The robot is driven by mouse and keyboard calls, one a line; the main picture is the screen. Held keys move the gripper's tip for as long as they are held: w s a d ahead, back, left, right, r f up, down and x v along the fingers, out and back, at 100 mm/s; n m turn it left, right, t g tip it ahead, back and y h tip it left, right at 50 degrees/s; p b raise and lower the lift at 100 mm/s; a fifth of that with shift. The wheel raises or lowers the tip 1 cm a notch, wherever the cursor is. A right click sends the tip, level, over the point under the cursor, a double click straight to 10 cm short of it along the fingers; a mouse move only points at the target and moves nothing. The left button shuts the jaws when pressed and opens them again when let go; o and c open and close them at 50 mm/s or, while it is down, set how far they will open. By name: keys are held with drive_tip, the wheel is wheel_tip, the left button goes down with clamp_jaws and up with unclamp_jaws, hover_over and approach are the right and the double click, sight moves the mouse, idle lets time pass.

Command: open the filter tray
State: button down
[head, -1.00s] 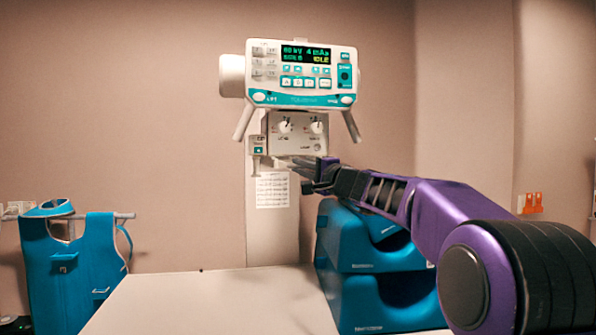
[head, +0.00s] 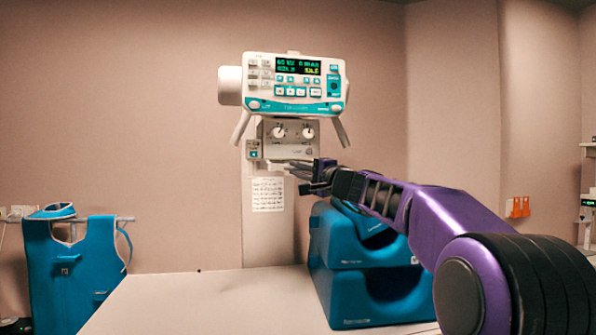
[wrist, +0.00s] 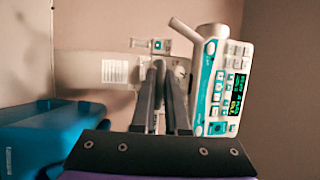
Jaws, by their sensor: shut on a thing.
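The light-grey box with two knobs (head: 289,138) hangs below the control unit with a lit display (head: 297,82). My gripper (head: 288,166) is at the lower edge of this box, with its fingers pointing left. The fingers also stand in the middle of the wrist view (wrist: 167,75), drawn close together. They are shut on the filter tray at the underside of the box. The tray is mostly hidden by the fingers, and how far it is out I cannot tell.
Two stacked blue blocks (head: 345,255) stand on the white table (head: 210,300) just below my arm. A blue apron (head: 75,265) hangs at the left. A sheet with print (head: 268,194) is on the column behind. The table's left part is clear.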

drive_tip(key=c, duration=0.9)
unclamp_jaws()
drive_tip(key=b+v, duration=0.1)
drive_tip(key=v, duration=1.6)
drive_tip(key=shift+s+d+f, duration=0.1)
drive_tip(key=shift+s, duration=0.05)
